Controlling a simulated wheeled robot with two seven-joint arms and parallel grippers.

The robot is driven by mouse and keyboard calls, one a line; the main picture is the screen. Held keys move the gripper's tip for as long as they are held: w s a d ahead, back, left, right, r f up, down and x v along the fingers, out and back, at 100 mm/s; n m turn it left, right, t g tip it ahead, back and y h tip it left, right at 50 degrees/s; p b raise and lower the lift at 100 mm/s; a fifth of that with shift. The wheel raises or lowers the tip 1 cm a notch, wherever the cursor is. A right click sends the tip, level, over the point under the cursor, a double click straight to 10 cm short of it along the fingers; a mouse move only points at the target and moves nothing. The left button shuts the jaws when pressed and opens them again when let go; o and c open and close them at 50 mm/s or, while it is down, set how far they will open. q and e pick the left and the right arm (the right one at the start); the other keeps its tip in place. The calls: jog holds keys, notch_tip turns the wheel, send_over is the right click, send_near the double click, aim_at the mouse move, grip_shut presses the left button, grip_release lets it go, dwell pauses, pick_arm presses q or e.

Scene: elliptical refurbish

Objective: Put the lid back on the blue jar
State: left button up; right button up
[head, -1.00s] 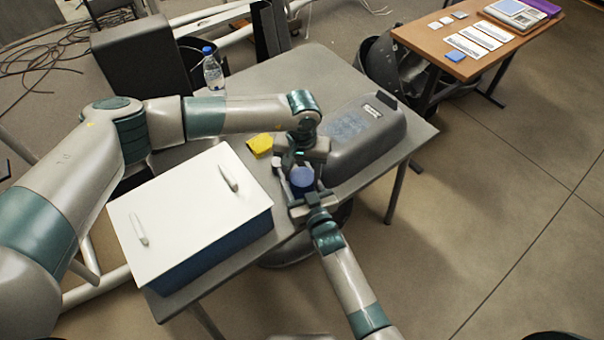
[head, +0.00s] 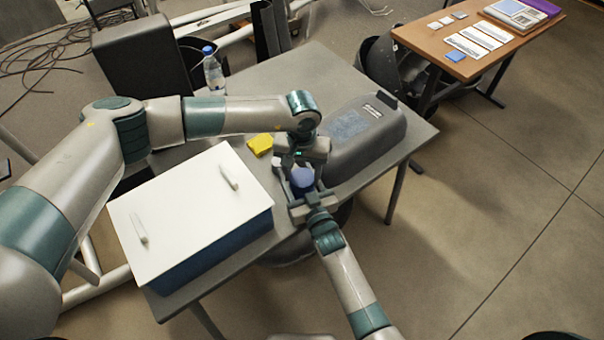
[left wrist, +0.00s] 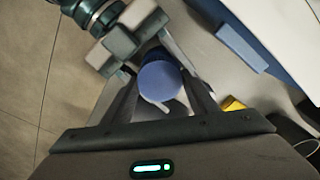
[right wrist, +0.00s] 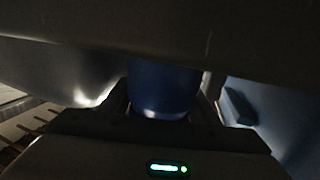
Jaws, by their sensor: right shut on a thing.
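The blue jar (right wrist: 163,88) stands upright between the fingers of my right gripper (head: 306,203), which is shut on it. In the left wrist view a smooth blue disc, which looks like the lid (left wrist: 160,81), covers the top of the jar. Whether it is fully seated cannot be told. My left gripper (head: 298,172) is right above the jar, pointing down. Its fingers are spread on both sides of the lid, with a gap showing on each side in the left wrist view. In the head view the left gripper partly hides the jar and lid.
A white-topped blue box (head: 185,215) stands left of the jar. A grey case (head: 365,135) lies close on the right. A yellow sponge (head: 260,144) and a water bottle (head: 213,70) are farther back on the grey table (head: 265,85).

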aim_at(295, 177)
pick_arm(q)
jog(key=shift+a+f+y, duration=0.3)
jog(key=shift+a+f, duration=0.65)
jog(key=shift+f, duration=0.3)
jog(key=shift+w+r, duration=0.15)
jog(key=shift+r, duration=1.5)
jog(key=shift+s+d+r, duration=0.1)
jog(key=shift+s+r, duration=0.15)
jog(key=shift+s, duration=0.05)
jog(key=shift+c, duration=0.2)
